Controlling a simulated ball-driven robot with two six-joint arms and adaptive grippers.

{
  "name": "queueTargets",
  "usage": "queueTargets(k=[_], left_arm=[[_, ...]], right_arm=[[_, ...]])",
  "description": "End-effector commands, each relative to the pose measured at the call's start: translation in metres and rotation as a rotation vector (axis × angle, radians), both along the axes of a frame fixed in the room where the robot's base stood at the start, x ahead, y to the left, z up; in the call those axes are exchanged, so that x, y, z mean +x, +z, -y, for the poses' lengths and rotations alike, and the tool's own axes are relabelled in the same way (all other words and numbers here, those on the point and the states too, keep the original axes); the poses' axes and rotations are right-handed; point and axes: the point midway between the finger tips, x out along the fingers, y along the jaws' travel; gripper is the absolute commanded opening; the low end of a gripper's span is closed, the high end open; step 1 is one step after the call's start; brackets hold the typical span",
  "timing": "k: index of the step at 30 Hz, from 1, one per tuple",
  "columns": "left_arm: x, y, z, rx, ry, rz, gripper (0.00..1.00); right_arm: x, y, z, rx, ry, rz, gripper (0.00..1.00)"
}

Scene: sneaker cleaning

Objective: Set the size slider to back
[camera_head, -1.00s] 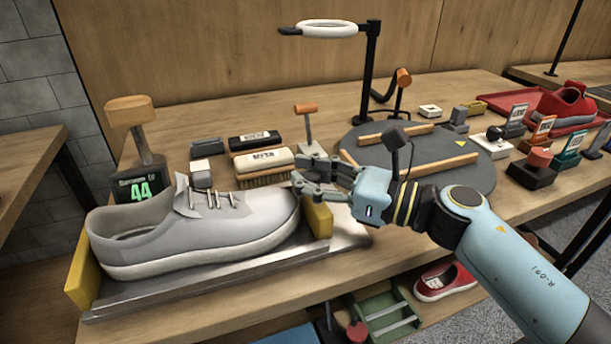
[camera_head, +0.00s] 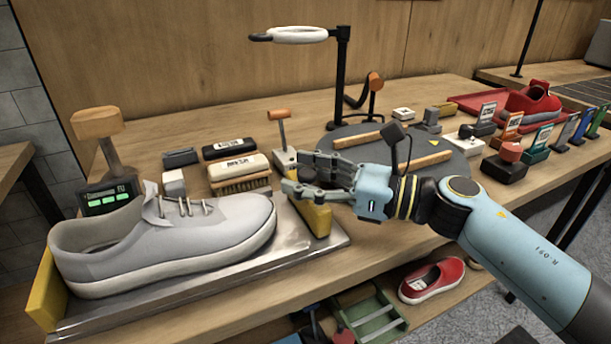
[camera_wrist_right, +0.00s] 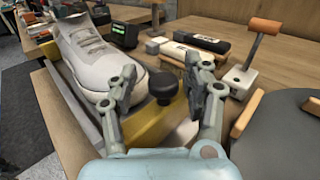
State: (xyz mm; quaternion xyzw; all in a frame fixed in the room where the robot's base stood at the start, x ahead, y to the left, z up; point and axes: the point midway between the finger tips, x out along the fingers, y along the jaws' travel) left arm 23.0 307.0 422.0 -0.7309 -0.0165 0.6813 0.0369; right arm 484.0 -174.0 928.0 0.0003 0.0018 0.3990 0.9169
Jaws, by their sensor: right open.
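The size slider is a yellow end block (camera_head: 318,217) at the toe end of a metal sizing tray (camera_head: 200,290). In the right wrist view the yellow block (camera_wrist_right: 150,125) carries a round black knob (camera_wrist_right: 163,84). A grey sneaker (camera_head: 165,240) lies in the tray, its toe close to the block. My right gripper (camera_head: 294,172) is open at the slider. In the right wrist view its fingers (camera_wrist_right: 160,76) stand on either side of the knob; contact cannot be told. My left gripper is not in view.
A dark display (camera_head: 106,196) with green lights stands behind the heel. A brush (camera_head: 240,172) and an orange-topped lever (camera_head: 282,130) stand behind the tray. A round dark mat (camera_head: 460,165) lies right. A red shoe (camera_head: 432,281) is below the table.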

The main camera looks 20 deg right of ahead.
Motion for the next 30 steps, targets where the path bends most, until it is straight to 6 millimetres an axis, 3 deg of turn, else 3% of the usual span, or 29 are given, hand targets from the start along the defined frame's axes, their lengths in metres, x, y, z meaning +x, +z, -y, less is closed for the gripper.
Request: queueTargets(k=[7,21,30], left_arm=[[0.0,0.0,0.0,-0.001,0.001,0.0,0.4],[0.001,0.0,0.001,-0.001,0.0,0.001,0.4],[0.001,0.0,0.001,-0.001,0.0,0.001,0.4]], right_arm=[[-0.011,-0.001,0.012,-0.004,0.0,-0.002,0.5],[-0.075,-0.001,0.08,-0.003,0.001,-0.004,0.5],[-0.082,0.0,0.089,0.001,-0.002,-0.001,0.5]])
